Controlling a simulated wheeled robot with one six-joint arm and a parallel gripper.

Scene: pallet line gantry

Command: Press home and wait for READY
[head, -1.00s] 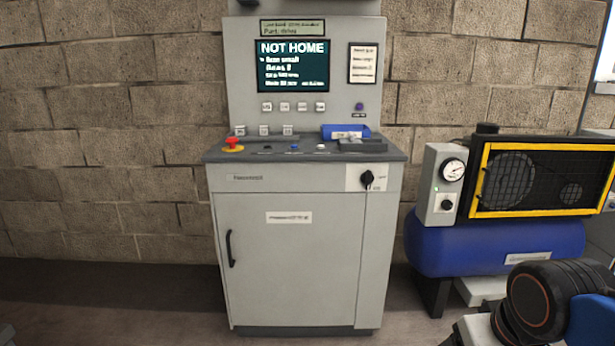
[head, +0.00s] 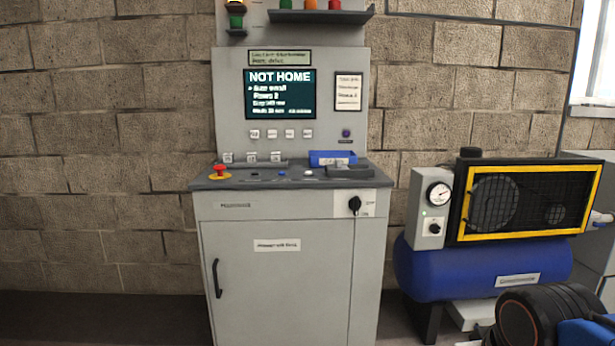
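A grey control cabinet (head: 325,240) stands against the block wall. Its dark screen (head: 279,94) reads NOT HOME in large letters, with smaller lines below. A row of small labelled keys (head: 280,134) sits under the screen, and a dark blue button (head: 346,133) is to their right. On the sloped desk are a red emergency stop (head: 219,171), a blue button (head: 283,173) and a white button (head: 308,173). The small labels are too blurred to read. A black rotary switch (head: 354,205) is on the cabinet front. My gripper is not in view.
A blue bin (head: 332,158) sits on the desk's back edge. A shelf (head: 320,17) above the screen holds coloured items. A compressor with a blue tank (head: 485,270) and yellow-framed guard stands right of the cabinet. Part of my arm shows at lower right.

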